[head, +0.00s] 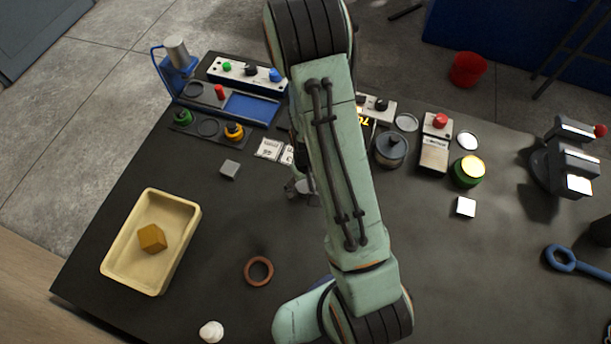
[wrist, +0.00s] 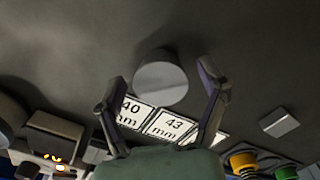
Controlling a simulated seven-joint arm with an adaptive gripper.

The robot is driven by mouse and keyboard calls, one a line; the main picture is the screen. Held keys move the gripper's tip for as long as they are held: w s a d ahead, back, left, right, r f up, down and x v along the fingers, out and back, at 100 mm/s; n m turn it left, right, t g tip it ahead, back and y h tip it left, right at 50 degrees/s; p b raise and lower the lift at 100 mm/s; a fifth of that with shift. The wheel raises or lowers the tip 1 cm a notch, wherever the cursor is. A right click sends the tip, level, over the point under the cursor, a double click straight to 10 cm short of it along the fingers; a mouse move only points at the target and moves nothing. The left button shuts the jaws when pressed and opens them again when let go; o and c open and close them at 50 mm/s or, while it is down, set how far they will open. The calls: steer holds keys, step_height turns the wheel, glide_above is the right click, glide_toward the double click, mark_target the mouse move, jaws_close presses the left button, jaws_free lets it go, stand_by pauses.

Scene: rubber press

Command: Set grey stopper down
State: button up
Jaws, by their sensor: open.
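The grey stopper (wrist: 160,83) shows in the wrist view as a pale round face with a darker body behind it. It appears to stand on the dark table, just above the printed size cards in the picture. My gripper (wrist: 158,88) is open, with one finger on each side of the stopper and a visible gap on both sides. In the head view my arm covers most of the gripper and the stopper; only a small greyish part shows beside the arm, and I cannot tell which it belongs to.
The size cards (wrist: 167,124) lie close to the fingers. A small grey block (head: 229,169) lies left of the arm. A cream tray (head: 190,225) holds an ochre block (head: 152,239). A brown ring (head: 258,271) lies nearer. A grey weight (head: 391,149) stands right of the arm.

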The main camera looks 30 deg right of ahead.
mark_target(305, 184)
step_height(305, 184, up, 11)
steer(key=s+a+r+y, duration=0.1)
steer(key=s+a+r, duration=0.4)
steer(key=s+r, duration=0.3)
step_height(305, 184, up, 2)
steer(key=shift+s+a+r+n, duration=0.25)
steer(key=shift+s+a+n, duration=0.05)
steer(key=shift+a+n, duration=0.1)
steer(key=shift+o, duration=0.6)
steer(key=s+a+r, duration=0.1)
steer(key=s+r, duration=0.1)
steer(key=s, duration=0.5)
steer(key=shift+a+r, duration=0.2)
steer(key=shift+a, duration=0.05)
